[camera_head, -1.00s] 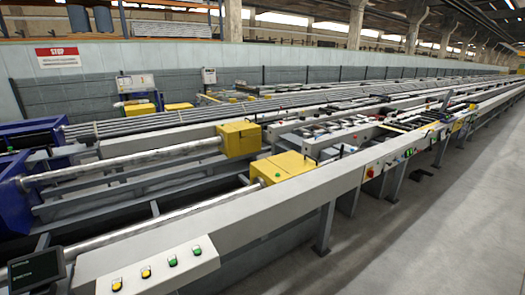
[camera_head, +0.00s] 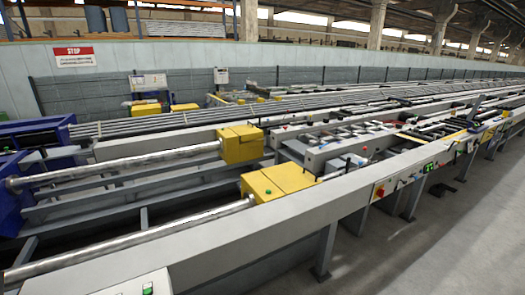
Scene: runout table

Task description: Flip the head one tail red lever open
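Two yellow head boxes stand on the long machine: a rear one (camera_head: 240,144) and a front one (camera_head: 281,181), each at the end of a long metal bar. A small control panel (camera_head: 384,188) with a red round button sits on the front rail at right of centre. Small dark lever-like parts show near the boxes and along the rail, but they are too small to tell which is the head one tail red lever. Neither of my grippers is in view.
The long grey front rail (camera_head: 225,252) runs from the lower left to the upper right. Blue machine parts (camera_head: 12,188) stand at the left. A STOP sign (camera_head: 75,57) hangs on the back wall.

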